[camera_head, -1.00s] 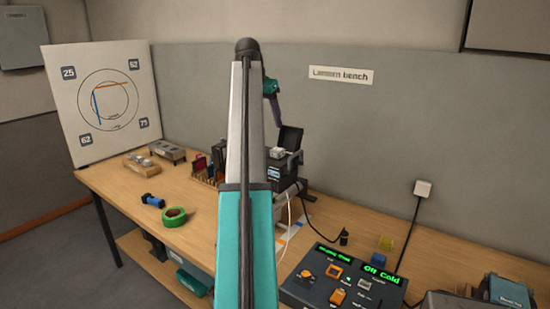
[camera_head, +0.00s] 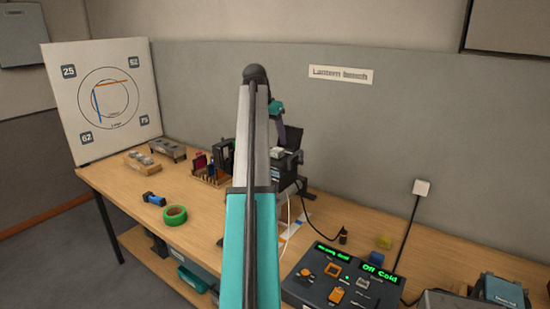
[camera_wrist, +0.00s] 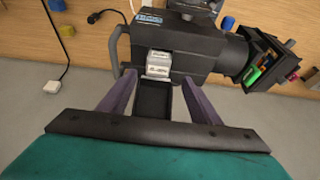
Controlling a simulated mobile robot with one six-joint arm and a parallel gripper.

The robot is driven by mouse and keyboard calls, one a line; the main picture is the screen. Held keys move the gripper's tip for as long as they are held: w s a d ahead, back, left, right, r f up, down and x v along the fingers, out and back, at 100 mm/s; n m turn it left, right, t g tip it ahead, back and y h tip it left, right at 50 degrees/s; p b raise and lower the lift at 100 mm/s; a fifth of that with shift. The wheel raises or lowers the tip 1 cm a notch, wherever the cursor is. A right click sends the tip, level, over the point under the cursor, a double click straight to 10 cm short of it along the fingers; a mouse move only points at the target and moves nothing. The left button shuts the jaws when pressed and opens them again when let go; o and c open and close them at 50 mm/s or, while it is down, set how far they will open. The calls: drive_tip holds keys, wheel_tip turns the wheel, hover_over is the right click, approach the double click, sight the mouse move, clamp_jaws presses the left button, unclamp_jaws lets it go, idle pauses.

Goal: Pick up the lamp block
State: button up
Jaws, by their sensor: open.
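The lamp block (camera_wrist: 158,58) appears to be the pale grey-white piece seated in the open bay of a black lantern housing (camera_wrist: 190,55) in the wrist view. In the head view the pale block (camera_head: 279,151) shows at the top of the black housing (camera_head: 287,168), beside its raised lid. My gripper (camera_wrist: 160,78) is open, with its purple fingers on either side of the bay and nothing between them that it grips. The block lies just beyond the fingertips. In the head view my arm hides much of the gripper and housing.
A control panel (camera_head: 343,279) with green displays stands at the front right. A green tape roll (camera_head: 174,215), a blue cylinder (camera_head: 153,199) and a wooden rack (camera_head: 212,176) sit left of my arm. Cables run near the housing. A target board (camera_head: 101,101) stands at the back left.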

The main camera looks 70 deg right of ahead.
sight(276, 149)
drive_tip(key=shift+p+x, duration=1.55)
drive_tip(key=shift+x, duration=1.05)
drive_tip(key=shift+a, duration=0.15)
drive_tip(key=shift+c, duration=0.2)
drive_tip(key=c, duration=1)
